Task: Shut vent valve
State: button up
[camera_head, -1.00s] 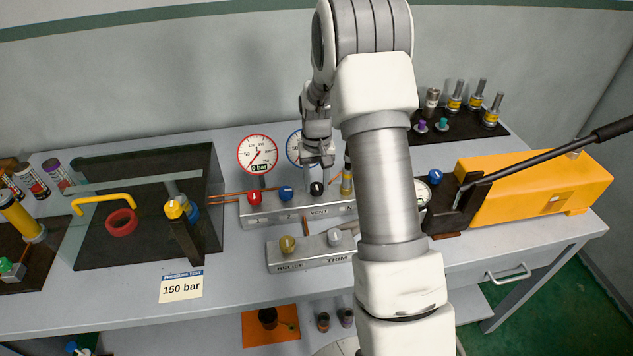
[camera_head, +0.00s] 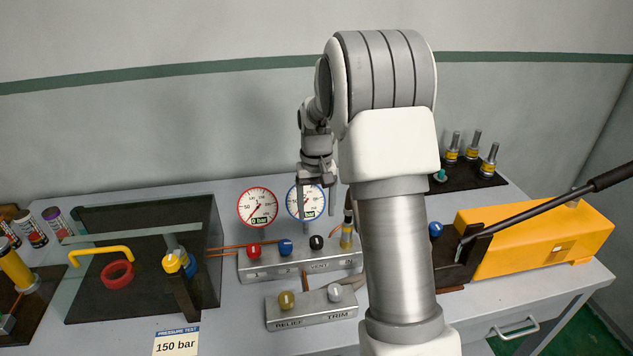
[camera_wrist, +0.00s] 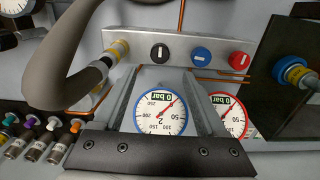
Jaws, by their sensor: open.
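The vent valve is a black round knob (camera_head: 316,242) above the word VENT on the grey valve block (camera_head: 290,264). In the wrist view the black knob (camera_wrist: 159,51) has a white mark pointing up and down.
The blue-rimmed gauge (camera_head: 305,202) and the red-rimmed gauge (camera_head: 258,207) both show 0 bar. A yellow fitting (camera_head: 347,236) with a hose stands right of the black knob. A RELIEF/TRIM block (camera_head: 311,308) lies in front. A yellow hand pump (camera_head: 545,240) stands right.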

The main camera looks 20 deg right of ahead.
notch_tip(320, 180, up, 8)
jog(key=shift+r, duration=0.1)
dwell(0.4)
jog(key=s+a+r+n+t, duration=0.1)
jog(key=s+a+r, duration=0.2)
jog(key=s+r, duration=0.25)
jog(key=s+a+r+t, duration=0.2)
jog(key=s+a+r, duration=0.15)
jog(key=s, duration=0.35)
jog(key=s+a+f+n+t, duration=0.1)
jog(key=s+a, duration=0.3)
jog(key=s, duration=1.1)
jog(key=shift+t, duration=0.8)
